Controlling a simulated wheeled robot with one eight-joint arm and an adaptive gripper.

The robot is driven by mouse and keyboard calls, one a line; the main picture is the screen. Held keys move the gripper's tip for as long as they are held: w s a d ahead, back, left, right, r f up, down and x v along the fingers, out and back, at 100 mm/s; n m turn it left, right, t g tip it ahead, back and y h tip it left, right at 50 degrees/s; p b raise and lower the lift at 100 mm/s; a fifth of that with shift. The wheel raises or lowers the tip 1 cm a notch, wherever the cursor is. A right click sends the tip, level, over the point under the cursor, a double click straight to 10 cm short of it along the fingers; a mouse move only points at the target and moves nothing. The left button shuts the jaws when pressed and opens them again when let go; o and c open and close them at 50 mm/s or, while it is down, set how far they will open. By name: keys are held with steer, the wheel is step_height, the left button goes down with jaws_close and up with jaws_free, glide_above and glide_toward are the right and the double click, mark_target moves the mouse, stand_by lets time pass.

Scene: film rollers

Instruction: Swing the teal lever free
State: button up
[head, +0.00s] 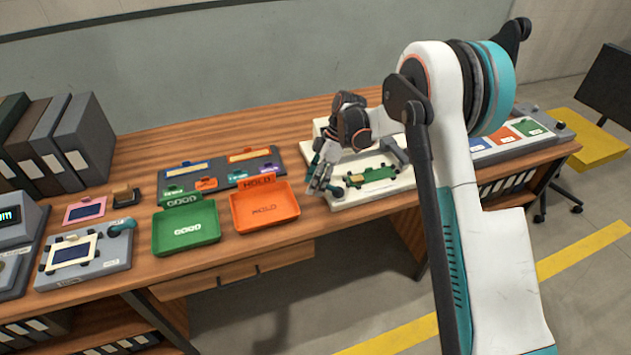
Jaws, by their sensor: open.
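My gripper (319,187) is open, pointing down at the left front edge of a white station (352,200) on the bench. A small teal, rounded part (337,191) shows right beside the fingertips at that edge. It may be the end of the lever, but the gripper hides much of it and I cannot tell whether they touch. A green plate (372,178) lies on the white station, to the right of the gripper.
A green tray (187,236) marked GOOD and an orange tray (264,211) marked HOLD stand left of the gripper. Behind them is a grey board (224,172) with coloured tags. Binders (55,140) stand at the far left. Some wooden bench (240,130) is clear at the back.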

steer(key=shift+r, duration=0.1)
steer(key=v, duration=1.1)
steer(key=shift+d+r, duration=0.2)
steer(key=shift+r, duration=0.15)
steer(key=shift+w, duration=0.15)
